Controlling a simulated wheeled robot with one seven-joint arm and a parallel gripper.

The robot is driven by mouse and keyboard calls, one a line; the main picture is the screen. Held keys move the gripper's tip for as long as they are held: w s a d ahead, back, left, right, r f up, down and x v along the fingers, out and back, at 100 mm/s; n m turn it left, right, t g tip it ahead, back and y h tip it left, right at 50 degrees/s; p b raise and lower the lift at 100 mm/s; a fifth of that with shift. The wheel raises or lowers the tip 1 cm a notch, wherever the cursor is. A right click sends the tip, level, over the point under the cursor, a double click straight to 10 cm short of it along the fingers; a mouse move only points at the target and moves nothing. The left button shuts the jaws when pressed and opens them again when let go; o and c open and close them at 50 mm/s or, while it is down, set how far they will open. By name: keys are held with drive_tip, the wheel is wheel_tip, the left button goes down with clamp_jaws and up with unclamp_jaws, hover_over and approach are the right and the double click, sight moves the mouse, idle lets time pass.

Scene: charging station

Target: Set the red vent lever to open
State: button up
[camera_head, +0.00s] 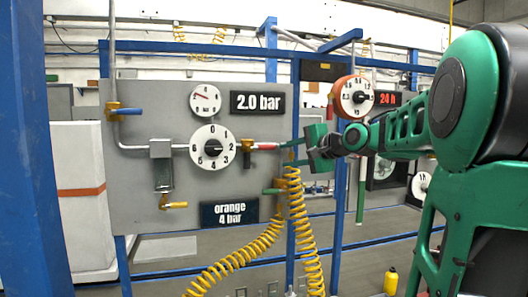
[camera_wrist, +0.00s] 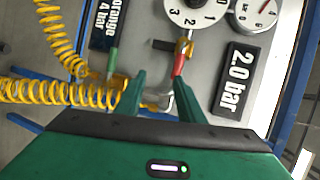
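The red vent lever (camera_head: 266,146) sticks out to the right from a brass valve on the grey panel, right of the numbered dial. It lies nearly horizontal. In the wrist view the red lever (camera_wrist: 180,62) shows just beyond the tip of one finger. My gripper (camera_head: 298,152) is right of the lever, with its fingers pointing left toward it. In the wrist view my gripper (camera_wrist: 160,80) is open, with a wide empty gap between the green fingers. One finger overlaps the lever's end in view; I cannot tell whether they touch.
A green lever (camera_head: 273,191) sits below, near yellow coiled hoses (camera_head: 297,215). A blue lever (camera_head: 128,111) and a yellow lever (camera_head: 174,204) are further left. The white dial (camera_head: 212,160) and the "2.0 bar" display (camera_head: 258,102) are close to the red lever. A blue post (camera_head: 337,220) stands behind my gripper.

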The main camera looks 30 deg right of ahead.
sight(268, 147)
drive_tip(key=shift+m+t+y, duration=0.3)
drive_tip(key=shift+m+t, duration=0.1)
drive_tip(key=w, duration=0.7)
drive_tip(key=w+a+r, duration=0.1)
drive_tip(key=w, duration=0.3)
drive_tip(key=shift+w+a, duration=0.1)
drive_tip(key=shift+w, duration=0.1)
clamp_jaws()
